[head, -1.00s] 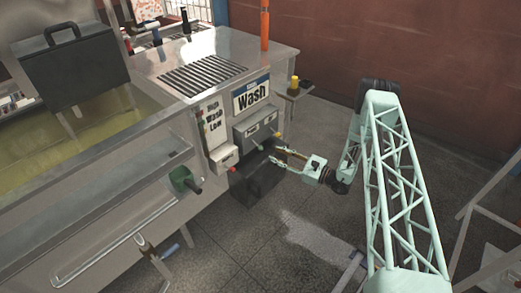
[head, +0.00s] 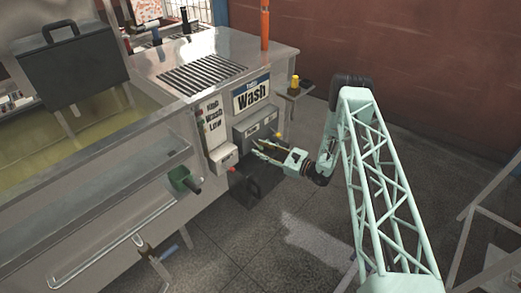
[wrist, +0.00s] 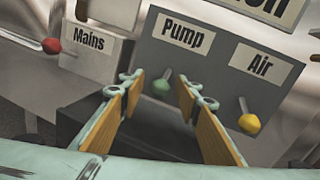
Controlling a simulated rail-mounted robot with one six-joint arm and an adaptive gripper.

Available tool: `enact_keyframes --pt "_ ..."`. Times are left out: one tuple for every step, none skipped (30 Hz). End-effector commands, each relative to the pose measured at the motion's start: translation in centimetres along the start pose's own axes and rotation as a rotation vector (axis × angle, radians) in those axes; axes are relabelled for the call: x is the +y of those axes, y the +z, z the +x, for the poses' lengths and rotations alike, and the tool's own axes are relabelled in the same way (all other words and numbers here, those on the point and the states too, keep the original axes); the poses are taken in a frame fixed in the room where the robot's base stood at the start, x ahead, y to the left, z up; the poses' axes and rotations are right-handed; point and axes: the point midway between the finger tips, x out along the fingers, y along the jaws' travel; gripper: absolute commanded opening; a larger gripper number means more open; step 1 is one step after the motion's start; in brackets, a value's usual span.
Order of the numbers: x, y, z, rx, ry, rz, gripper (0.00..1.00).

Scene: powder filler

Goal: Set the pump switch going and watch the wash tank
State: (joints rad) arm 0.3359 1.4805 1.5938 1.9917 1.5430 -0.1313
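The pump switch (wrist: 162,86) is a green-tipped lever under the "Pump" label on a grey switch box (head: 257,124). In the wrist view it shows between my two fingers, a little beyond their tips. My gripper (head: 262,147) is open in front of the box; it also shows in the wrist view (wrist: 158,84), with nothing between the fingers. I cannot tell how close the fingertips are to the lever. The wash tank (head: 60,140) is at the left of the head view, with yellowish liquid in it.
The yellow-tipped Air switch (wrist: 249,124) is just right of the pump switch. The red Mains switch (wrist: 51,46) is on a pale box to the left. A green-ended pipe (head: 182,178) juts from the tank's front.

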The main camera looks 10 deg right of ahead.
Motion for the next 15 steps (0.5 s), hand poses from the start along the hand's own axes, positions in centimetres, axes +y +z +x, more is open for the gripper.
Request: enact_keyframes --pt "-0.02 0.01 0.06 0.0 0.0 0.0 0.31" --pt "-0.02 0.01 0.07 0.0 0.0 0.0 0.31" --pt "-0.02 0.01 0.08 0.0 0.0 0.0 0.31" --pt "-0.03 0.01 0.08 0.0 0.0 0.0 0.31" --pt "-0.03 0.02 0.07 0.0 0.0 0.0 0.31" --pt "-0.03 0.02 0.07 0.0 0.0 0.0 0.31" --pt "-0.03 0.02 0.07 0.0 0.0 0.0 0.31" --pt "-0.03 0.02 0.06 0.0 0.0 0.0 0.31" --pt "-0.03 0.03 0.06 0.0 0.0 0.0 0.3" --pt "-0.03 0.03 0.06 0.0 0.0 0.0 0.27" --pt "-0.03 0.02 0.06 0.0 0.0 0.0 0.24" --pt "-0.04 0.03 0.05 0.0 0.0 0.0 0.21" --pt "-0.04 0.03 0.05 0.0 0.0 0.0 0.18" --pt "-0.03 0.02 0.05 0.0 0.0 0.0 0.15" --pt "-0.03 0.02 0.05 0.0 0.0 0.0 0.11"
